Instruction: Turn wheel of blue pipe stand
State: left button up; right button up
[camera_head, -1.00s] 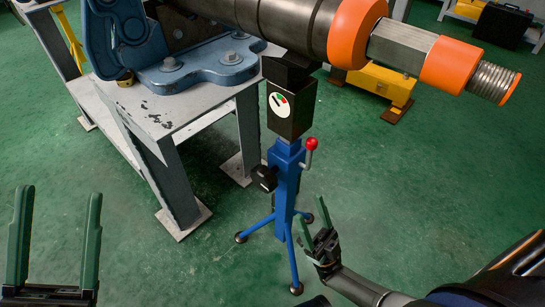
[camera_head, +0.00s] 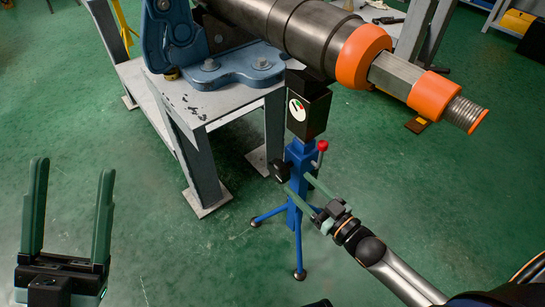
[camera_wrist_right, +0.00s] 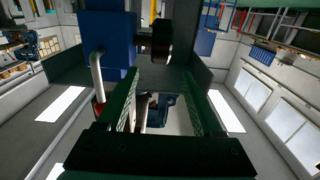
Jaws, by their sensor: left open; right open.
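The blue pipe stand (camera_head: 300,160) stands on splayed tripod legs under the pipe, with a black box head and a dial. Its small black wheel (camera_head: 281,171) is on the post's left side. In the right wrist view the wheel (camera_wrist_right: 162,40) lies just beyond the fingertips, beside the blue post (camera_wrist_right: 105,45). My right gripper (camera_head: 297,183) is open, with its fingers reaching toward the post; I see nothing between them in contact. A red-ball lever (camera_head: 322,147) is on the post's right side. My left gripper (camera_head: 73,166) is open and empty at the lower left.
A grey metal table (camera_head: 190,110) with a blue vise (camera_head: 175,40) stands left of the stand. The dark pipe (camera_head: 290,30) with orange collars (camera_head: 362,55) extends over the stand to the right. Green floor (camera_head: 200,260) is clear in front.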

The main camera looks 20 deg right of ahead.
aim_at(275, 160)
jog(key=b+x, duration=0.4)
jog(key=x, duration=0.7)
jog(key=shift+f, duration=0.15)
jog(key=shift+w+a, duration=0.2)
jog(key=shift+w, duration=0.45)
grip_shut()
